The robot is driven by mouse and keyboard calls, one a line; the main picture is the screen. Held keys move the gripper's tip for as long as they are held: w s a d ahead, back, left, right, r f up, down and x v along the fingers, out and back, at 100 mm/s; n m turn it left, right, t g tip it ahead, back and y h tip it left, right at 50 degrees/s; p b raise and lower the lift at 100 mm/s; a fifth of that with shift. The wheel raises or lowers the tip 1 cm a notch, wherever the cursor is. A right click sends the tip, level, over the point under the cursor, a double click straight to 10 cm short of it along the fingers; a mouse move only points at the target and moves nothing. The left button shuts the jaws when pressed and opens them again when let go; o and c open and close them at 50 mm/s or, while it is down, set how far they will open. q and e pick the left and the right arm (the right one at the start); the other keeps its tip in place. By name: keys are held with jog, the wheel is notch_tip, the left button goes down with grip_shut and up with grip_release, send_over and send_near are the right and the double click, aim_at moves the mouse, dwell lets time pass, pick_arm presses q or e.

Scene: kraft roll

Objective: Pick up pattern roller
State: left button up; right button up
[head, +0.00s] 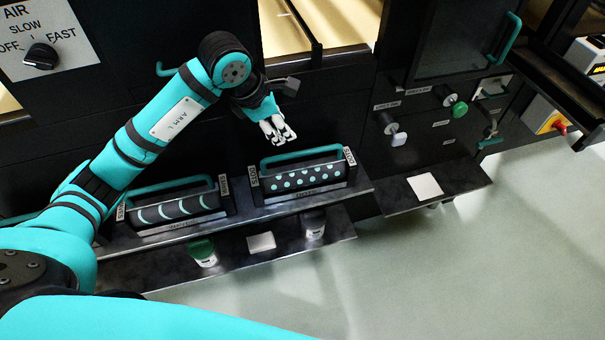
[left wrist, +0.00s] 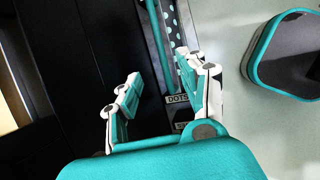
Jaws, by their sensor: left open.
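A black pattern roller with teal dots (head: 305,178) sits in a cradle on the upper shelf, under a teal handle bar (head: 300,154). A second roller with curved teal stripes (head: 170,209) sits to its left under its own teal handle. My left gripper (head: 277,133) is open and empty, just above and behind the dotted roller, apart from it. In the left wrist view the open fingers (left wrist: 160,88) are near the dotted roller's end, beside a "DOTS" label (left wrist: 179,99). Part of the dotted roller (left wrist: 172,25) shows beyond them. My right gripper is not in view.
A lower shelf (head: 285,255) holds a green-lidded jar (head: 203,252), a white pad (head: 261,242) and a dark-lidded jar (head: 314,224). A side shelf with a white pad (head: 425,186) and knobs (head: 459,109) are at right. The floor in front is clear.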

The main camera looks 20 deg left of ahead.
pick_arm(q)
jog(key=p, duration=0.1)
send_near(301, 152)
jog(key=x, duration=0.5)
jog(key=shift+d+f, duration=0.1)
jog(key=shift+d, duration=0.15)
jog(key=x, duration=0.1)
jog(key=p+x, duration=0.1)
jog(key=x, duration=0.2)
jog(key=shift+a+f, duration=0.2)
jog(key=shift+f, duration=0.3)
jog(key=shift+w+f, duration=0.15)
jog(key=shift+f, duration=0.2)
grip_shut()
jog(key=shift+w+d+r, duration=0.1)
jog(key=shift+w+r, duration=0.05)
jog(key=shift+r, duration=0.05)
